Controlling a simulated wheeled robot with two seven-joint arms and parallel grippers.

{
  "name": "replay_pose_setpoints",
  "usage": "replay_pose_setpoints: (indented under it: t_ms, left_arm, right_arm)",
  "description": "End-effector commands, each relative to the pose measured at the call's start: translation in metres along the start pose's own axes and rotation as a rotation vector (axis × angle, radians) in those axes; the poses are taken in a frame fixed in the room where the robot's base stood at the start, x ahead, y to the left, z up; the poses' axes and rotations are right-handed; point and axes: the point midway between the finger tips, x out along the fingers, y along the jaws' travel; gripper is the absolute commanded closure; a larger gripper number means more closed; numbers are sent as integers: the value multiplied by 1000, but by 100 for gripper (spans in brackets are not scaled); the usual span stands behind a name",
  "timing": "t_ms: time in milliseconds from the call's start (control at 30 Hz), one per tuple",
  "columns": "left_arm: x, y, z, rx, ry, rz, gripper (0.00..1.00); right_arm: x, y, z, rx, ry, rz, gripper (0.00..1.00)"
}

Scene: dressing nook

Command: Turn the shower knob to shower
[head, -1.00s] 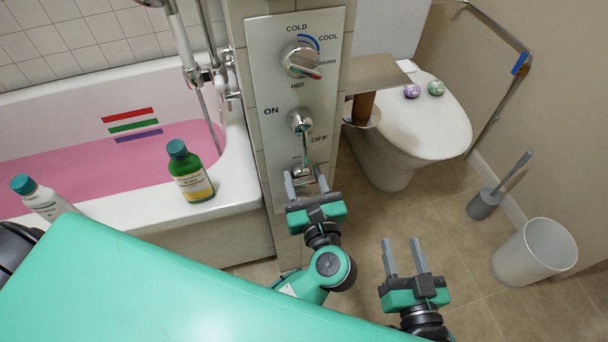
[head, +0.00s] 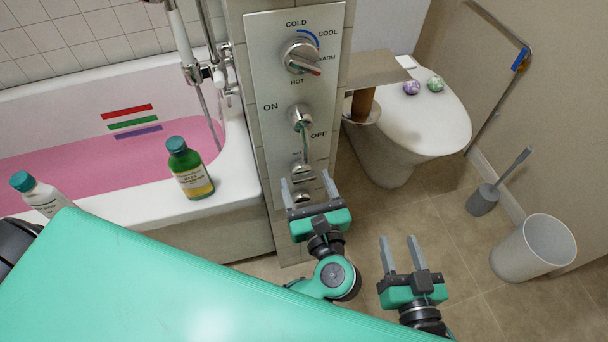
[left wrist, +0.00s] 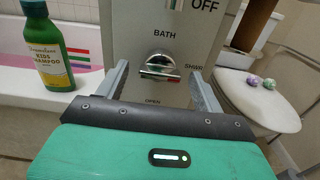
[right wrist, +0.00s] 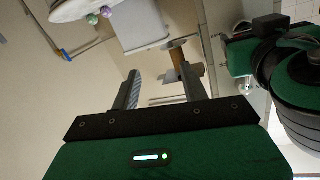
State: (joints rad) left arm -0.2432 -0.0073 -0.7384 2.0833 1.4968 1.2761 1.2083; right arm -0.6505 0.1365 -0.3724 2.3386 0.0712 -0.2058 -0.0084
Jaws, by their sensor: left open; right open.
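The shower knob (left wrist: 161,66) is a chrome knob on the steel panel, between the printed words BATH above and SHWR to its right. Its grip bar looks roughly level in the left wrist view; which label it points to is hard to tell. In the head view the knob (head: 302,170) sits below the ON/OFF lever. My left gripper (head: 306,180) is open and empty in front of the panel, its fingers apart to either side of the knob in the left wrist view, with no clear contact. My right gripper (head: 398,240) is open and empty over the floor, to the right.
The ON/OFF lever (head: 300,118) and temperature dial (head: 301,57) are higher on the panel. A further fitting (head: 303,197) is below the knob. A green shampoo bottle (head: 190,170) stands on the tub edge at left. The toilet (head: 425,125) and bin (head: 535,250) are at right.

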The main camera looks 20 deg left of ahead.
Motion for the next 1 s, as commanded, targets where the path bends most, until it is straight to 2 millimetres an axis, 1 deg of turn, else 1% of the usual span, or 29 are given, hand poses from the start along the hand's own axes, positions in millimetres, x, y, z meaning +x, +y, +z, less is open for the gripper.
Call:
replay_pose_setpoints:
  t_ms: [33,100,300,400,500,667,1000]
  left_arm:
    - [-12,0,-1,1,5,-2,31]
    - [-29,0,-1,1,6,-2,31]
    - [-74,0,-1,2,5,-1,31]
    - [-91,0,0,1,3,-1,31]
    - [-104,0,0,2,2,0,31]
    - [-113,0,0,0,2,0,31]
    - [-113,0,0,0,1,0,31]
  right_arm:
    - [0,0,0,1,-4,0,55]
    - [0,0,2,2,-12,-1,55]
    - [-2,-2,8,6,-39,-1,55]
    - [-3,-2,10,8,-48,-1,55]
    - [-5,-3,14,11,-59,-1,55]
    - [-7,-3,17,14,-73,-1,55]
    - [-5,-3,15,11,-67,-2,55]
